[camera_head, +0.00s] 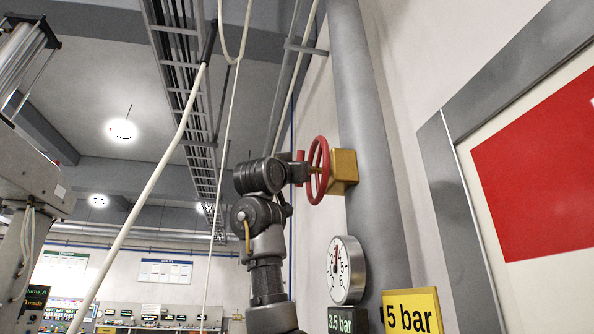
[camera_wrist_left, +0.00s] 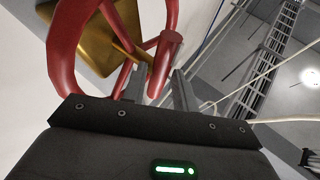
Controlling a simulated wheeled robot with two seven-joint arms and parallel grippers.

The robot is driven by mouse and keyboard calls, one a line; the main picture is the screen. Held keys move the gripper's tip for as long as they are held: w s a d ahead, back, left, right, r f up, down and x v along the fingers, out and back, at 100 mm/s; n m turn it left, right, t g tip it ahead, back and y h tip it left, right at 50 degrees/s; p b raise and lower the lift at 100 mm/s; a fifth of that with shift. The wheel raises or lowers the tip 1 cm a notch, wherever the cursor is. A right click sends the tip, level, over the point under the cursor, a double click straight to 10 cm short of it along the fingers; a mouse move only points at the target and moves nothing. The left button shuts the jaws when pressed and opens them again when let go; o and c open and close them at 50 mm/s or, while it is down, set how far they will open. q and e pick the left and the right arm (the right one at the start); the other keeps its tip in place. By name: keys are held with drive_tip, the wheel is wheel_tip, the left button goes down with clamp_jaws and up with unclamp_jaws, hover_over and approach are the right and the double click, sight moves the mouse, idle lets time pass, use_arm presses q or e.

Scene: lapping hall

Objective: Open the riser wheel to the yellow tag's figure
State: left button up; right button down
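The red riser wheel (camera_head: 318,170) is mounted on a brass block on the grey pipe. It also fills the upper left of the left wrist view (camera_wrist_left: 65,45), with a red handle (camera_wrist_left: 167,58) on its rim. My left gripper (camera_wrist_left: 160,80) is at the wheel. Its fingers are apart, with the handle showing between or just beyond their tips; I cannot tell whether they touch it. The yellow tag (camera_head: 412,314) reads 5 bar. The round gauge (camera_head: 346,270) hangs beside the pipe, its needle pointing roughly upward. My right gripper is in neither view.
The grey pipe (camera_head: 368,120) runs up the wall. A dark sign (camera_head: 341,321) reading 3.5 bar sits below the gauge. A grey-framed red and white panel (camera_head: 540,160) is at right. Pale hoses (camera_head: 150,190) hang to the left of my arm.

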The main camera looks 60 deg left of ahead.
use_arm(q)
drive_tip(key=b+v, duration=0.5)
drive_tip(key=v, duration=0.5)
drive_tip(key=shift+s+b, duration=0.3)
drive_tip(key=shift+b, duration=0.1)
drive_tip(key=shift+w+f, duration=0.1)
drive_tip(key=shift+w, duration=0.05)
